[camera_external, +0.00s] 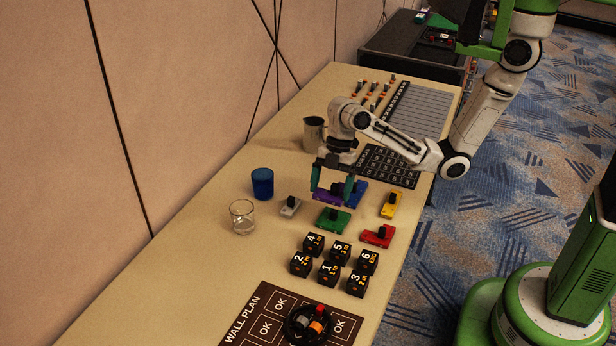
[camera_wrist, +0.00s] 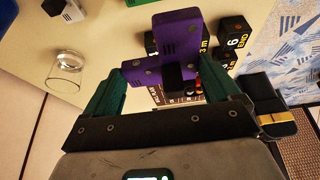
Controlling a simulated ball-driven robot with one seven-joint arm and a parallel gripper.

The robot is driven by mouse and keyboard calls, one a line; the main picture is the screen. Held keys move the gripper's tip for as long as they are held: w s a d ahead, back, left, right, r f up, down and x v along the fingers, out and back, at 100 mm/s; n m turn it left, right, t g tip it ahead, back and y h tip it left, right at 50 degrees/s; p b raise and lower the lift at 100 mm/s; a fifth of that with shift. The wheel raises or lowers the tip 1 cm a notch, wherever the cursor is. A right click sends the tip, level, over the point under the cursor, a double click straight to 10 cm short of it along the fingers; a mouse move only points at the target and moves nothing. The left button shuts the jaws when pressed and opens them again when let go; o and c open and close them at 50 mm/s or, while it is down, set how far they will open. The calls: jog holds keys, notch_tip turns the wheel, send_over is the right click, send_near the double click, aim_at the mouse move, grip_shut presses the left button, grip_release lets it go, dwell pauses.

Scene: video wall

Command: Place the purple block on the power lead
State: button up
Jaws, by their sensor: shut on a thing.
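The purple block (camera_external: 327,197) is between the teal fingers of my gripper (camera_external: 332,187), low over the table. In the wrist view, the purple block (camera_wrist: 180,38) has an upright arm, a crossbar and a black knob, and my gripper (camera_wrist: 162,76) is shut on it. A black coiled lead (camera_external: 293,325) with red, grey and orange ends, which looks like the power lead, lies on the brown wall plan mat (camera_external: 262,302) at the table's front. In the wrist view, part of the mat and a red end show beyond the block, partly hidden by it.
Blue (camera_external: 357,197), green (camera_external: 334,223), grey (camera_external: 290,208), yellow (camera_external: 391,206) and red (camera_external: 378,237) blocks surround the gripper. Several black numbered cubes (camera_external: 330,273) stand between it and the mat. A clear glass (camera_external: 242,218) and blue cup (camera_external: 262,184) stand left. The table's left front is clear.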

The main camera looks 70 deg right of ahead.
jog(key=s+a+r+b, duration=0.1)
jog(key=s+a+b, duration=0.1)
jog(key=s+a, duration=0.85)
jog(key=s+a+r+b, duration=0.2)
jog(key=s+a, duration=0.6)
jog(key=a, duration=0.6)
send_near(305, 331)
jog(key=shift+s+a+f, duration=0.4)
jog(key=shift+a+f, duration=0.2)
jog(key=shift+a, duration=0.1)
jog(key=shift+w+a+f, duration=0.35)
jog(key=shift+w+f, duration=0.05)
jog(key=shift+f, duration=1.75)
jog(key=shift+f, duration=0.1)
